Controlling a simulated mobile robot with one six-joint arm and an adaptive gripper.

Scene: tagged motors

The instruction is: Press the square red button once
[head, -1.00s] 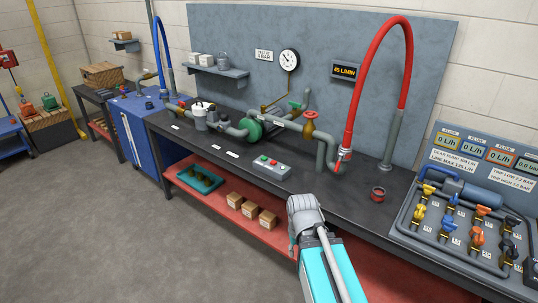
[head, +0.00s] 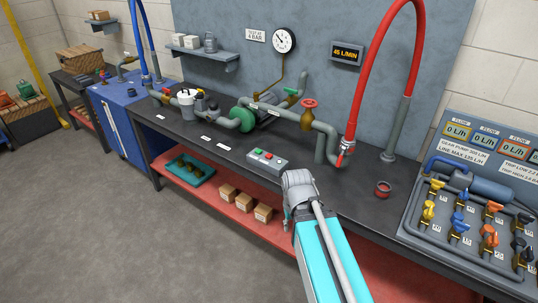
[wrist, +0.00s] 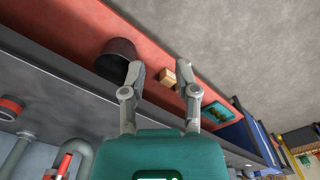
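A grey button box (head: 266,162) lies on the dark bench top near its front edge. A small red button (head: 267,155) sits on its top between a green button (head: 258,151) and another button at the right whose colour is hard to tell. The red button's shape is too small to tell. My gripper (wrist: 160,72) is open and empty, its two fingers apart in the wrist view. In the head view it is in front of the bench edge, nearer the camera than the box and to its lower right, not touching it. The box does not show in the wrist view.
Pipes with a red valve wheel (head: 309,103) and a tall red hose (head: 372,70) stand behind the box. A red ring (head: 383,188) lies to the right. A valve panel (head: 418,228) stands at far right. Cartons (head: 245,203) sit on the red lower shelf. Floor at left is clear.

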